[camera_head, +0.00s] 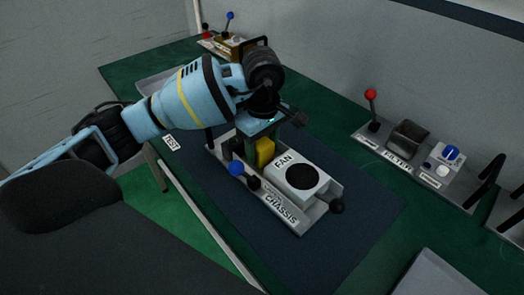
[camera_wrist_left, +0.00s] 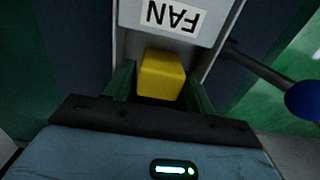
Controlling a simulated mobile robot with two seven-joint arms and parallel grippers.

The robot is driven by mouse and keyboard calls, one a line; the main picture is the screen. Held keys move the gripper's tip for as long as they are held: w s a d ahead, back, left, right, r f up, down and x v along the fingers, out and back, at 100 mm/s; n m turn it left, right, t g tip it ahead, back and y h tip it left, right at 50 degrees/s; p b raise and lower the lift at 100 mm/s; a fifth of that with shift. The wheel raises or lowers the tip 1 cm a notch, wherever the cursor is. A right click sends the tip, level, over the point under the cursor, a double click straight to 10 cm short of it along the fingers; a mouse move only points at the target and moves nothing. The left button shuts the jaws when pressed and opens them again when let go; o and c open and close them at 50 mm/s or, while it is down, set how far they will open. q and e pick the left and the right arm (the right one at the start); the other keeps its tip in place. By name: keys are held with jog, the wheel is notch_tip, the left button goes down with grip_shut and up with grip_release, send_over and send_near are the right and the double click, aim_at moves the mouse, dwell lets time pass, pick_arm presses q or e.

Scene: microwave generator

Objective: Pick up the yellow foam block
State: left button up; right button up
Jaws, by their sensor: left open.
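The yellow foam block (camera_head: 265,150) sits in the chassis (camera_head: 308,217), beside the white box labelled FAN (camera_head: 305,178). In the left wrist view the yellow foam block (camera_wrist_left: 161,75) lies between the two green fingers of my left gripper (camera_wrist_left: 160,92). The label FAN (camera_wrist_left: 172,17) shows upside down just beyond it. My left gripper (camera_head: 250,150) is open and points down over the chassis. One finger shows beside the block in the head view; the block's lower part is hidden. I cannot tell whether the fingers touch it. My right gripper is not in view.
A blue-knobbed lever (camera_head: 236,169) stands by the gripper; its blue knob (camera_wrist_left: 303,100) shows at right in the wrist view. A filter station with a red-knobbed lever (camera_head: 371,96) stands along the wall. The dark mat (camera_head: 365,215) right of the chassis is clear.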

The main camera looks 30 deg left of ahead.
pick_arm(q)
notch_tip(320, 180, down, 2)
